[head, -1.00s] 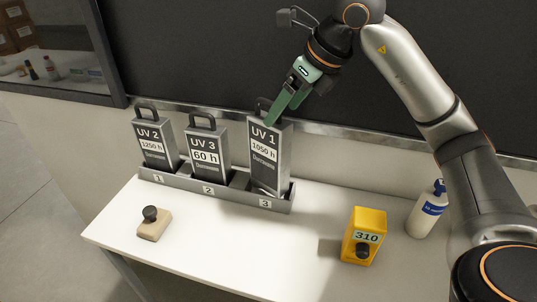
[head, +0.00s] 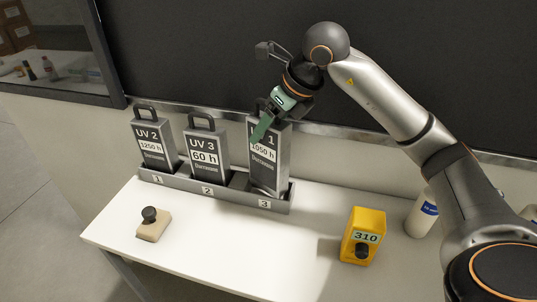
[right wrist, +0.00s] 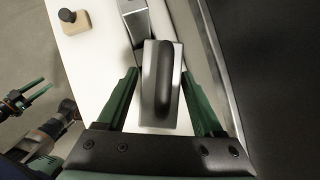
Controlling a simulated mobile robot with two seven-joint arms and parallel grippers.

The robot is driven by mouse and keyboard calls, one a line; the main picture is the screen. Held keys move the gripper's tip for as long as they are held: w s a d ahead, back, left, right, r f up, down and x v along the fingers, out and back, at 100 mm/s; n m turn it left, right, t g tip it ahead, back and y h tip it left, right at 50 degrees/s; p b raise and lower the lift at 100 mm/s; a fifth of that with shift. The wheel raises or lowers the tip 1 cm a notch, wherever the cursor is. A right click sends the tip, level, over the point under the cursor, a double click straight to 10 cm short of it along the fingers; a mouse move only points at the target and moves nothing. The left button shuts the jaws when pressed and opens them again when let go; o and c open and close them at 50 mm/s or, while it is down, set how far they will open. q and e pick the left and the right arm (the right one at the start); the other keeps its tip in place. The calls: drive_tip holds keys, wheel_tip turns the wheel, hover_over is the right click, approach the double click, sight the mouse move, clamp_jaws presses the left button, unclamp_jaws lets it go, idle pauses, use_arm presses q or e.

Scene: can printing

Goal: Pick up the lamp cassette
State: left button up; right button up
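Three grey lamp cassettes with black top handles stand upright in a grey rack (head: 225,196).
A beige block with a black knob (head: 152,225) sits at the table's front left. A yellow box marked 310 (head: 363,236) and a white bottle (head: 420,216) stand at the right. A dark wall panel is close behind the rack.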

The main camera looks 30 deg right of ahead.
clamp_jaws()
idle(0.3)
drive_tip(key=shift+r, duration=0.1)
idle(0.7)
